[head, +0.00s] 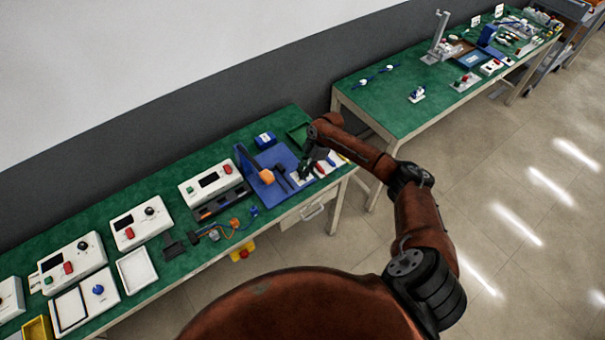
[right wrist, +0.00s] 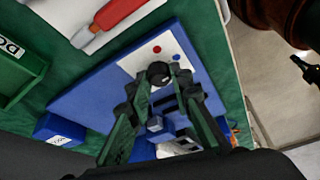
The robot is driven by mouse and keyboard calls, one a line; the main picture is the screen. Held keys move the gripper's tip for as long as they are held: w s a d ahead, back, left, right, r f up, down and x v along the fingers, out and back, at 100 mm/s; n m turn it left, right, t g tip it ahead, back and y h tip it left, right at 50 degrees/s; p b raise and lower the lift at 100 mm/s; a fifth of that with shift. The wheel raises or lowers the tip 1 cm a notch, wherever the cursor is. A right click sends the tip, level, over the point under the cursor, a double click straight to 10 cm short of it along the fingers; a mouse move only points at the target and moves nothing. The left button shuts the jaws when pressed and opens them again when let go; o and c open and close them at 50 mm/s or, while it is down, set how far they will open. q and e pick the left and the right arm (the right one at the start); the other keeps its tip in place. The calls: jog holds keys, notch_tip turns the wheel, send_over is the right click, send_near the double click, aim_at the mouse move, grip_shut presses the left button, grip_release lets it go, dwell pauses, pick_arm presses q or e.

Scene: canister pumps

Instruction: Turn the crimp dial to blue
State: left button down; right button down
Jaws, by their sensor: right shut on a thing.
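The crimp dial (right wrist: 159,73) is a black round knob on a white plate (right wrist: 131,63) at one end of a blue base. A red dot (right wrist: 157,49) and a blue dot (right wrist: 180,57) are printed on the plate beyond the knob. My right gripper (right wrist: 164,80) is shut on the dial, with its green, black-padded fingers on either side of it. Where the knob points cannot be told. In the head view my right gripper (head: 310,166) is over the right end of the blue base (head: 262,186) and hides the dial. My left gripper is not in view.
A red-handled tool (right wrist: 117,14) lies close to the plate. A green tray (right wrist: 18,72) and a blue box (head: 265,139) stand nearby. White instrument boxes (head: 212,183) and loose parts fill the bench to the left. A second green bench (head: 385,100) stands behind, across a gap.

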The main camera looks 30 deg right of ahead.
jog(key=shift+d, duration=0.1)
dwell(0.3)
jog(key=c, duration=1.7)
grip_release()
jog(key=shift+c, duration=0.2)
jog(key=shift+n, duration=0.3)
jog(key=w+v, duration=0.1)
jog(key=v, duration=1.1)
jog(key=shift+s, duration=0.4)
